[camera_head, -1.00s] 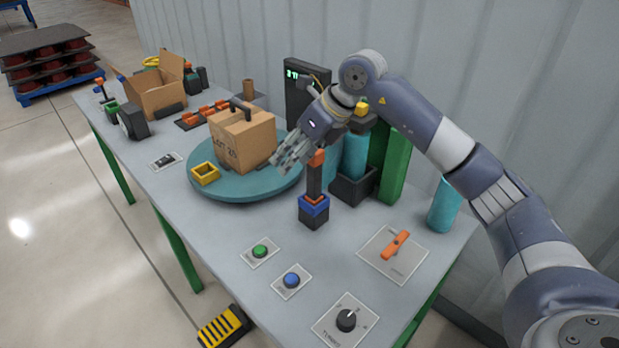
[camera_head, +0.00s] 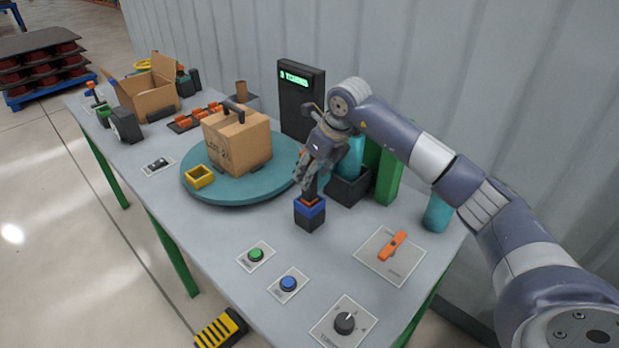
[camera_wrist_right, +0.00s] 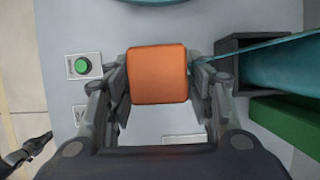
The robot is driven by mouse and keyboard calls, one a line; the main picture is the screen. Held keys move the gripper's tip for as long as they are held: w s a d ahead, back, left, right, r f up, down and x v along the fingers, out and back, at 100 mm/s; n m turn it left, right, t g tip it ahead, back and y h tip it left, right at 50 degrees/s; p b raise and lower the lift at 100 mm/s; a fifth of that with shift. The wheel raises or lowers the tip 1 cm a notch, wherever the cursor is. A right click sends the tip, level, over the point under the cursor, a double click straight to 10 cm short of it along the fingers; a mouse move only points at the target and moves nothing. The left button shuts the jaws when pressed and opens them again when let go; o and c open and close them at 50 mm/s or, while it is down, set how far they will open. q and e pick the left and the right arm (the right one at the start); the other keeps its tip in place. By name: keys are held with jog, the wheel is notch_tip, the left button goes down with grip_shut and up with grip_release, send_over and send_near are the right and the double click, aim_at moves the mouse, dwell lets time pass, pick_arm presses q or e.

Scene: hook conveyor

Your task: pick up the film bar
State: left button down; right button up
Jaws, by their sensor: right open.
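The film bar (camera_head: 311,187) is a dark upright bar with an orange top, standing in a dark holder with a blue collar (camera_head: 309,213). My right gripper (camera_head: 312,172) is around its upper part and hides the orange top in the head view. In the right wrist view, the orange top (camera_wrist_right: 158,74) lies between the spread fingers of my right gripper (camera_wrist_right: 161,78). These fingers are open; whether they touch it, I cannot tell. A teal strip runs from the right toward the bar in that view.
A carton (camera_head: 237,142) and a yellow frame (camera_head: 199,177) sit on the teal turntable (camera_head: 230,198). A black bin (camera_head: 349,187) with a teal roll stands close beside the bar. Green (camera_head: 256,255) and blue (camera_head: 288,284) buttons and an orange-handled switch (camera_head: 392,246) lie nearer.

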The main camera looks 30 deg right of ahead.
jog(key=shift+x, duration=1.45)
jog(key=shift+r, duration=0.1)
grip_shut()
pick_arm(q)
jog(key=shift+w+r, duration=0.1)
jog(key=shift+r, duration=0.5)
jog(key=shift+f, duration=0.1)
pick_arm(e)
jog(key=shift+w+r, duration=0.1)
